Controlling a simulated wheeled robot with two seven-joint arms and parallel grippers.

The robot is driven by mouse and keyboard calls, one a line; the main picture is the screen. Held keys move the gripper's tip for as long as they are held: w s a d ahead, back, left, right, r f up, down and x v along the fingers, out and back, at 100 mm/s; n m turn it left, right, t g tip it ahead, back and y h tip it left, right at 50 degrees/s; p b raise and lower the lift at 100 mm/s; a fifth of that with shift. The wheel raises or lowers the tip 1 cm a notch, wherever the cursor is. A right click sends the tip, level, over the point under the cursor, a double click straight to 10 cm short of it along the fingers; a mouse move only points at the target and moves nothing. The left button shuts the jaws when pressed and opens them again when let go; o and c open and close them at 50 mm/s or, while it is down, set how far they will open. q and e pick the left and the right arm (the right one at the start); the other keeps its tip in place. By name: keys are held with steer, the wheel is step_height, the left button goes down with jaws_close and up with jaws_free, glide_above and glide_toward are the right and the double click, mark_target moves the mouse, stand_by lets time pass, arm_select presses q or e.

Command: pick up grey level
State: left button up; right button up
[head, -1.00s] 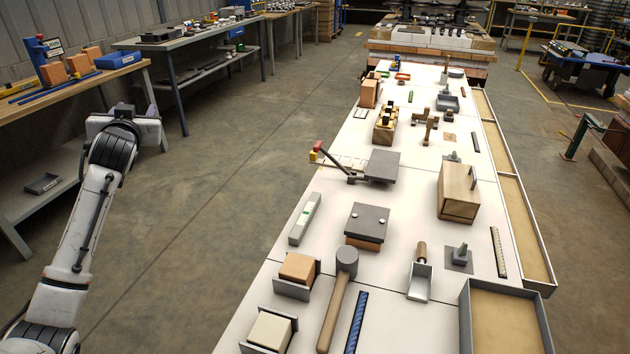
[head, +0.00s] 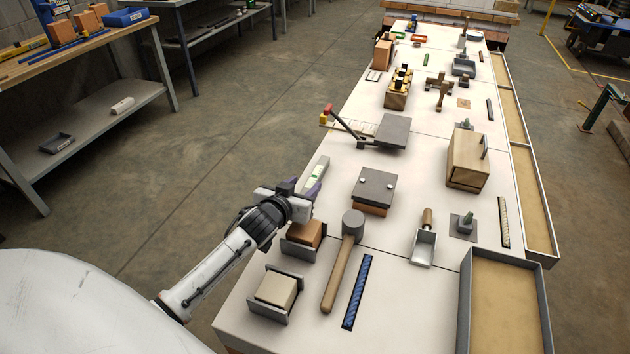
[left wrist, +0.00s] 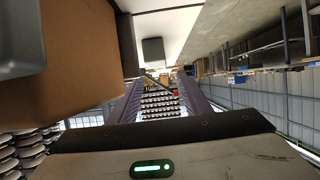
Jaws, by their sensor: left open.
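The grey level (head: 318,170) is a long grey bar with a pale green vial, lying along the left edge of the white table. My left gripper (head: 308,188) is at its near end in the head view and hides that part. In the left wrist view my left gripper (left wrist: 160,100) has its two purple fingers apart, with nothing held between them. A grey block end (left wrist: 153,51) against the white surface there looks like the level, apart from the fingers. My right gripper is not in view.
An orange block (head: 306,233) in a dark holder is close beside my left gripper; it fills the left of the wrist view (left wrist: 75,60). A mallet (head: 343,265) and a grey plate on a block (head: 375,186) lie to the right.

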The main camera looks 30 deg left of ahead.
mark_target(313, 179)
arm_select(q)
steer(key=shift+f+x, duration=0.2)
steer(key=shift+x, duration=2.5)
steer(key=shift+s, duration=0.1)
jaws_close()
